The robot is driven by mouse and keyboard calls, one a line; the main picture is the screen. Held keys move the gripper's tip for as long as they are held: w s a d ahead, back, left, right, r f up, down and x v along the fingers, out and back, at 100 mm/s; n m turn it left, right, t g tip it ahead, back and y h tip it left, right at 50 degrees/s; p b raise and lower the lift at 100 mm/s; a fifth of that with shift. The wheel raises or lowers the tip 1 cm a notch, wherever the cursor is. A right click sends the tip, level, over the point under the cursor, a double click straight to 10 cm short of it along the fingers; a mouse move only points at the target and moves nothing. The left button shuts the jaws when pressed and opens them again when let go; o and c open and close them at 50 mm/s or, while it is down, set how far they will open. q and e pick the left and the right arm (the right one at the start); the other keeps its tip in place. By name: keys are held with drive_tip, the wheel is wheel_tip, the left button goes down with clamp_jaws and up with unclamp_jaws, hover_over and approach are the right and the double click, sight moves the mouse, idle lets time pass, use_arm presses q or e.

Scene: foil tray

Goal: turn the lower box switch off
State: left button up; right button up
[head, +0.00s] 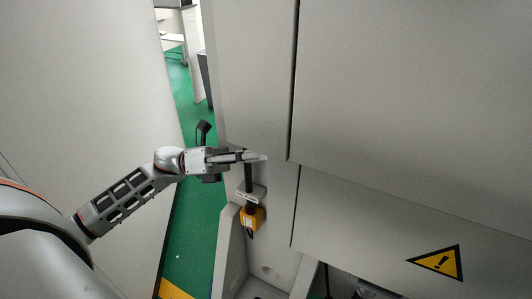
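A small yellow and black box switch (253,219) is mounted low on the narrow face of the grey cabinet, left of the door seam. A light grey bracket or plate sits just above it, with a dark upright bar above that. I cannot make out the switch's position. My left gripper (258,157) reaches in from the left and points right, above the yellow box and apart from it. Its fingers lie close together in line, and their gap cannot be made out. It overlaps the top of the dark bar; contact is unclear. My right gripper is out of view.
Large grey cabinet panels (410,90) fill the right side, with a yellow warning triangle (438,263) low down. A pale wall or panel (80,80) stands at the left. Between them is a narrow strip of green floor (193,240). A dark opening lies at the bottom.

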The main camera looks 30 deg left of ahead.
use_arm(q)
drive_tip(key=shift+w+d, duration=0.15)
drive_tip(key=shift+d, duration=0.2)
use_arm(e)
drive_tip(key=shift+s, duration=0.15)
use_arm(q)
drive_tip(key=c, duration=1.1)
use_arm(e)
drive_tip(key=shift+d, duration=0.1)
use_arm(q)
drive_tip(key=shift+r, duration=0.1)
